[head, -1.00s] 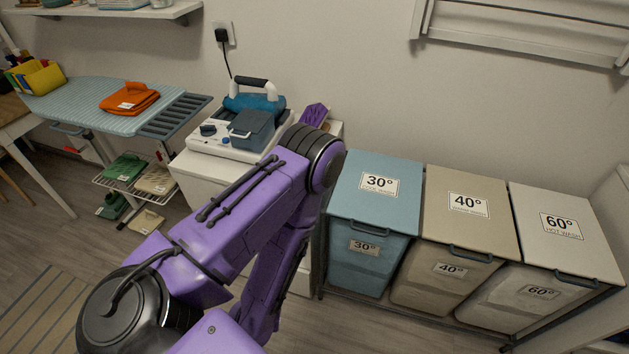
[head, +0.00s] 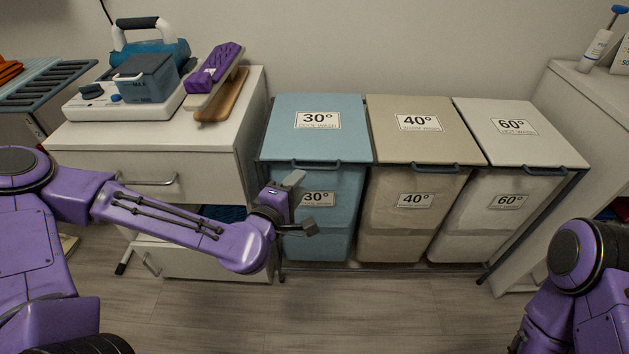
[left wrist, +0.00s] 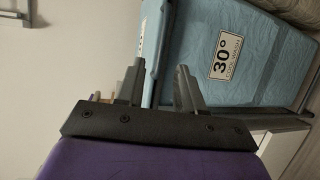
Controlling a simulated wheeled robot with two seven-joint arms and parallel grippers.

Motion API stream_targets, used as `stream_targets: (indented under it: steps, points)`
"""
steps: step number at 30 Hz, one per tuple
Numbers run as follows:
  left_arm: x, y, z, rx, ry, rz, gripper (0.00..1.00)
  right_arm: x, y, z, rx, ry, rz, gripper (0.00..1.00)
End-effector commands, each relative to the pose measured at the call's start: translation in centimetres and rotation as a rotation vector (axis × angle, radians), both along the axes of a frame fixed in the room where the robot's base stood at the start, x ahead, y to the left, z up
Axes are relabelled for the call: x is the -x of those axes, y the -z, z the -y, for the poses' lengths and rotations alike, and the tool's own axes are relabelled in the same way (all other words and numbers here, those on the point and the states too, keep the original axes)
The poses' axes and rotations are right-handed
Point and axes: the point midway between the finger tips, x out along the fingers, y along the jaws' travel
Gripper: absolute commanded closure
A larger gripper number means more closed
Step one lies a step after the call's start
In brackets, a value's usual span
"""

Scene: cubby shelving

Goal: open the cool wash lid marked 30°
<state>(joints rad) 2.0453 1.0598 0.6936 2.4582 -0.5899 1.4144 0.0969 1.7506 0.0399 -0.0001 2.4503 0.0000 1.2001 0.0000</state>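The cool wash lid (head: 345,135) is blue, marked 30°, and lies shut on the leftmost hamper. Its dark handle (head: 316,164) runs along the front edge. The blue hamper front (head: 335,228) below also bears a 30° label; that front fills the upper right of the left wrist view (left wrist: 265,75). My left gripper (head: 303,203) is in front of the blue hamper, just below the lid's front edge. Its fingers (left wrist: 158,85) stand apart with nothing held. A dark bar shows beyond the gap; I cannot tell whether it lies between the fingers. My right gripper is out of view.
The 40° beige lid (head: 420,145) and 60° white lid (head: 510,145) are shut to the right. A white drawer cabinet (head: 150,150) with an appliance stands close on the left. A white cabinet (head: 575,110) stands on the right. The floor in front is clear.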

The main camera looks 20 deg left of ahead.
Motion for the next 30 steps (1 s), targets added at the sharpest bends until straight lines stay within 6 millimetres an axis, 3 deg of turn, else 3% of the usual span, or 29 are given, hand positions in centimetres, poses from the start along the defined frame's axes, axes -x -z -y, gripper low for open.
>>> stream_targets:
  steps: [1,9,11,15,19,30]
  points:
    - [-0.3,1.3,0.0,0.0,-0.001,0.005,0.63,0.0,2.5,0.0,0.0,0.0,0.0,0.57]
    - [-1.2,1.4,0.4,0.008,0.014,0.004,0.63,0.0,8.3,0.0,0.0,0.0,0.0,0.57]
    - [-2.8,0.9,0.6,0.002,0.014,-0.002,0.63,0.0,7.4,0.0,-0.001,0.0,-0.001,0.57]
    - [-6.0,1.5,1.0,0.003,0.015,-0.004,0.63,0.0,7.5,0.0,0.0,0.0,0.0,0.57]
    - [-7.9,1.8,1.2,0.004,0.013,-0.003,0.63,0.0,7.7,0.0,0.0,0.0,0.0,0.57]
    - [-8.8,1.9,1.4,0.006,0.014,-0.004,0.63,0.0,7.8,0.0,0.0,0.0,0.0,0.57]
